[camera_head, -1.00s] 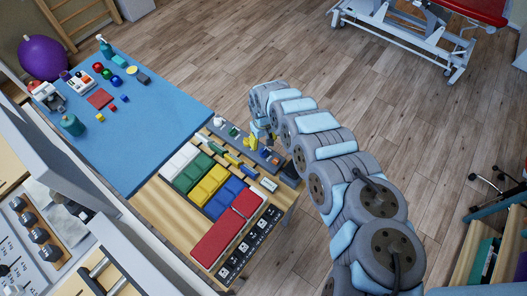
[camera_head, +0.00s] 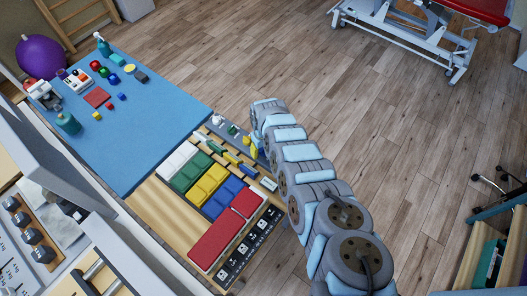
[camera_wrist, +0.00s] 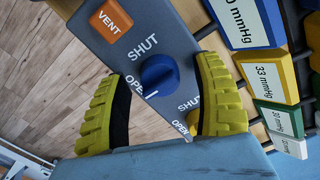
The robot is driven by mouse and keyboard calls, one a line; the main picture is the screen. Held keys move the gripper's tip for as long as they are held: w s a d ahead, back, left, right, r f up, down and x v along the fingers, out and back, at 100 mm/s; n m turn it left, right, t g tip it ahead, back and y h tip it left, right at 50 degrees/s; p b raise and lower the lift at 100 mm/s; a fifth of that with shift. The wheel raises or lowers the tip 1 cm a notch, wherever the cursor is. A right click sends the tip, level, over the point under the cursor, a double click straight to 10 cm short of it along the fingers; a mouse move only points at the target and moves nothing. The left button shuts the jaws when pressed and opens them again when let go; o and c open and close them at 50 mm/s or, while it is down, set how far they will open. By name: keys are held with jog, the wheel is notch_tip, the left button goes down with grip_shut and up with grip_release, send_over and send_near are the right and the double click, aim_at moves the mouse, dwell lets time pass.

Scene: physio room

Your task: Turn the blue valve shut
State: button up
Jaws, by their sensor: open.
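The blue valve (camera_wrist: 160,74) is a round knob on a grey panel (camera_wrist: 112,55) in the wrist view. SHUT is printed above it and OPEN to its left. A white mark on its lower left side sits close to OPEN. My gripper (camera_wrist: 161,80) is open, with one yellow ribbed finger on each side of the knob. I cannot tell whether either finger touches it.
An orange VENT button (camera_wrist: 110,20) is on the same panel. A yellow knob (camera_wrist: 194,120) with its own labels is partly hidden by the right finger. Coloured blocks with mmHg labels (camera_wrist: 271,78) stand close on the right.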

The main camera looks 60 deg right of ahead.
grip_shut()
dwell(0.3)
